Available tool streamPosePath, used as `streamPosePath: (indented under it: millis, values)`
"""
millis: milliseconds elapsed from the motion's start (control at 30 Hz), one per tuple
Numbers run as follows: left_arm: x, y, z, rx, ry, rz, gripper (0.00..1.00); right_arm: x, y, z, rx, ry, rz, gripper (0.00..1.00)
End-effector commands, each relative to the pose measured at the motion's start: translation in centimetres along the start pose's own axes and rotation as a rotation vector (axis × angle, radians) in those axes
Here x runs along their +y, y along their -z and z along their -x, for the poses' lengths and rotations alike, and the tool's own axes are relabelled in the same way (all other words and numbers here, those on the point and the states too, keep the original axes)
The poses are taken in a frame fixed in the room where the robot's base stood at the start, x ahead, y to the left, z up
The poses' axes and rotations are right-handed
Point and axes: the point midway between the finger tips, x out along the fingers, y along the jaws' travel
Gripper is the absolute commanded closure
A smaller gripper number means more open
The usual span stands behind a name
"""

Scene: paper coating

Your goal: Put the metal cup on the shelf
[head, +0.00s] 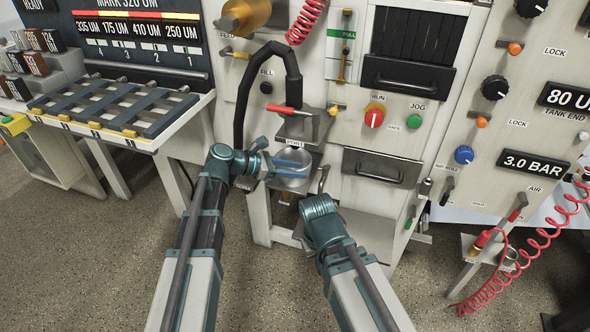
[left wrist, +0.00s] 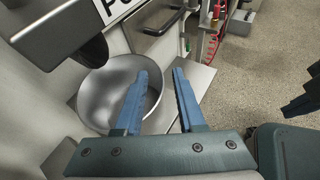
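The metal cup (head: 296,184) is a round silvery vessel below the filling hose, at the front of the machine. In the left wrist view the cup (left wrist: 95,98) is upright and looks empty. My left gripper (head: 304,169) is over the cup with its fingers apart. In the left wrist view the left gripper (left wrist: 162,73) has one finger over the cup's mouth and the other beyond its right rim. Contact cannot be told. My right gripper (head: 322,212) is low and right of the cup; its fingers are not clear. A pale shelf (head: 368,232) is at lower right.
A black hose (head: 242,100) arches above the cup to a red-handled part over a small metal ledge (head: 297,128). A drawer with a handle (head: 380,168) is to the right. A slotted rack (head: 112,108) stands left. The floor in front is clear.

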Motion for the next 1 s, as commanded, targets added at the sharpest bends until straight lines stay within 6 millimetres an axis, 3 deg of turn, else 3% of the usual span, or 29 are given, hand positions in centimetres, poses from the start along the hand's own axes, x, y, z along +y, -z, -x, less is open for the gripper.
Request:
streamPosePath:
  millis: [167, 600, 800, 1000]
  values:
    - [0.0, -0.3, 2.0, 0.0, -0.003, 0.002, 0.61, 0.1, -0.1, 1.1, 0.0, 0.0, 0.0, 1.0]
    - [0.1, -0.3, 10.3, 0.0, -0.003, 0.002, 0.61, 0.4, -0.3, 4.5, 0.0, 0.0, 0.0, 1.0]
    - [0.0, -0.1, 11.8, 0.0, -0.001, 0.0, 0.61, 0.5, -0.3, 5.0, 0.0, 0.0, 0.0, 1.0]
    - [-0.2, 0.0, 11.9, 0.005, 0.004, -0.009, 0.61, 0.5, -0.3, 5.0, 0.0, 0.0, 0.0, 1.0]
